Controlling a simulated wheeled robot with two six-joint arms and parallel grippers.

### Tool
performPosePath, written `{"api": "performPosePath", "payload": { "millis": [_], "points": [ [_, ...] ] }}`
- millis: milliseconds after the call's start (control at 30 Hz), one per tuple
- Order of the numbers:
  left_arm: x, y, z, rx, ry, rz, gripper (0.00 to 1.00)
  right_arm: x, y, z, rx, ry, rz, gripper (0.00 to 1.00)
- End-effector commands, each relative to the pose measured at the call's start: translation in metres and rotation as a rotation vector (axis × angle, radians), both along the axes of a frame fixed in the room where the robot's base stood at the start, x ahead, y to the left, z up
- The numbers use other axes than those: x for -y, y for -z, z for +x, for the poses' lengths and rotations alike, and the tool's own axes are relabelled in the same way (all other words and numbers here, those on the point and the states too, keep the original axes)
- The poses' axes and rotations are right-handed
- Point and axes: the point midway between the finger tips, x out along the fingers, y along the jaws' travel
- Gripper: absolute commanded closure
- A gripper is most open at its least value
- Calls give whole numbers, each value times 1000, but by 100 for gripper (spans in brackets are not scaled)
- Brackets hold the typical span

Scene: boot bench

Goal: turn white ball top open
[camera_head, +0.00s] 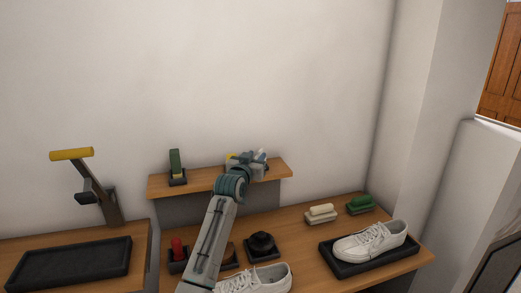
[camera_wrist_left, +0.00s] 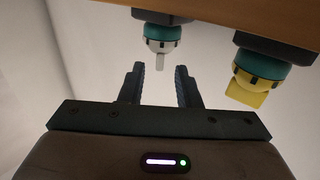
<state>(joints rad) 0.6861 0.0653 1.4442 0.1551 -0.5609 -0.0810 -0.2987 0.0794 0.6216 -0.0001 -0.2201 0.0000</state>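The white ball top (camera_wrist_left: 159,44) shows in the left wrist view as a white and teal rounded piece on a dark base, with a pale narrow tab. My left gripper (camera_wrist_left: 160,84) is open, its two dark fingers apart with nothing between them. The tab lines up with the gap, just beyond the fingertips, and no contact shows. In the head view my left gripper (camera_head: 250,160) reaches over the wall shelf and partly hides the ball tops there. My right gripper is not in view.
A second ball top, with a yellow tab (camera_wrist_left: 248,85), stands beside the white one. The shelf (camera_head: 205,182) also holds a green-topped item (camera_head: 176,165). Below, the bench has a white shoe on a black tray (camera_head: 340,266), brushes (camera_head: 321,214) and a black round piece (camera_head: 262,243).

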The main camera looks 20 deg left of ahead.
Motion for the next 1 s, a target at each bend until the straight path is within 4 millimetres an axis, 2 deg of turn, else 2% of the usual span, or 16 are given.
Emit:
{"api": "performPosePath", "payload": {
  "millis": [100, 300, 500, 767, 933, 1000],
  "points": [
    [1, -3, 19, -1, 0, 0, 70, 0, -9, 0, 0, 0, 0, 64],
    [2, -1, 41, -1, 1, -1, 70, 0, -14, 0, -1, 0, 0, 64],
    [3, 0, 50, -1, 0, 0, 70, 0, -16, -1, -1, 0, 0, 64],
    [2, 0, 50, -1, 0, 0, 70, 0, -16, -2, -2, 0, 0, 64],
    [2, 0, 50, -1, 0, 0, 99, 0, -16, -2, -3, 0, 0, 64],
    [2, 0, 50, -1, 0, 0, 100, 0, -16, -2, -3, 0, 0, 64]
  ]
}}
